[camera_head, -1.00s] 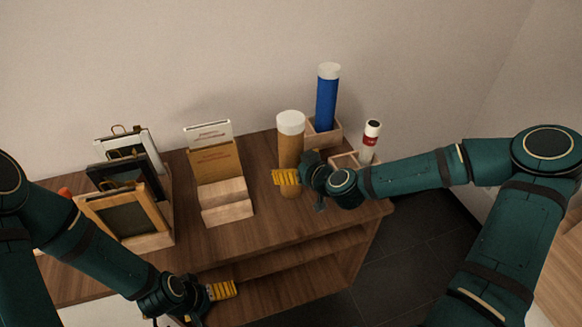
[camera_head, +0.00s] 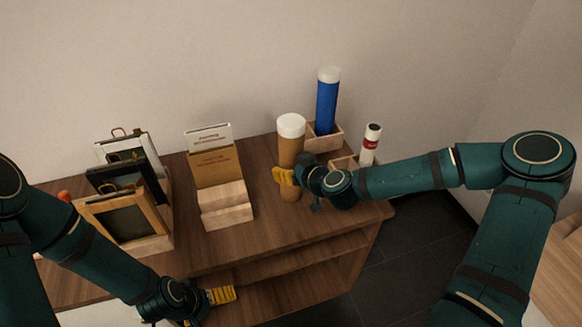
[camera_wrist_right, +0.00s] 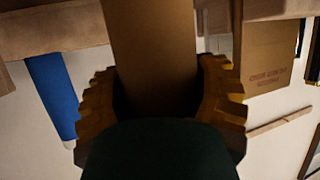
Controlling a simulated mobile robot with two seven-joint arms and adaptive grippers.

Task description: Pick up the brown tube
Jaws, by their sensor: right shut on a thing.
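The brown tube (camera_head: 290,152) with a white cap stands upright on the wooden table, left of the blue tube. My right gripper (camera_head: 285,176) is shut on its lower half. In the right wrist view the brown tube (camera_wrist_right: 153,50) passes between the two yellow fingers (camera_wrist_right: 155,100), which press on both sides. Whether its base touches the table is hard to tell. My left gripper (camera_head: 222,295) is empty at the table's front edge, low in the head view. Its fingers show as one yellow block, so its opening cannot be made out.
A blue tube (camera_head: 327,105) stands in a wooden holder (camera_head: 325,138) behind right. A white and red tube (camera_head: 370,146) stands in another holder near my right wrist. A card stand (camera_head: 226,205) and picture frames (camera_head: 124,215) are to the left. The table top (camera_head: 275,228) in front is bare.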

